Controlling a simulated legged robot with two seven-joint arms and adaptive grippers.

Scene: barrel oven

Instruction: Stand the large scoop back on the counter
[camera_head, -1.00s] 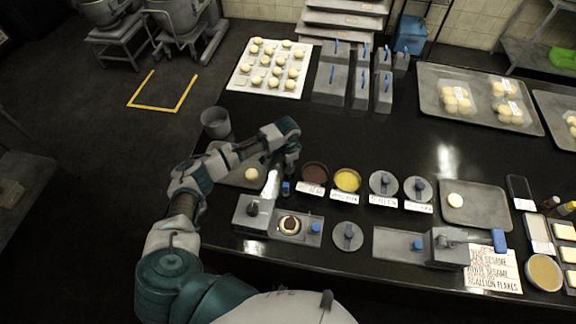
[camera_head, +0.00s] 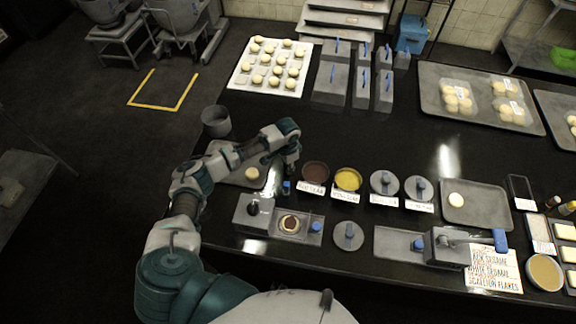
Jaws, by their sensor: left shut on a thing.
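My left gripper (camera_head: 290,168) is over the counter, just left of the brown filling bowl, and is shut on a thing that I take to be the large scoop. The gripper hides most of it. A small blue-topped piece (camera_head: 286,187) shows just below the fingers; I cannot tell whether it is part of the held scoop or a separate tool. The black counter (camera_head: 400,130) lies under and around the gripper. My right gripper is not in view.
A tray (camera_head: 228,163) with a dough ball lies left of the gripper. The brown bowl (camera_head: 315,172) and yellow bowl (camera_head: 347,179) stand close on the right. A grey box (camera_head: 252,212) and a press plate (camera_head: 291,225) lie in front.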

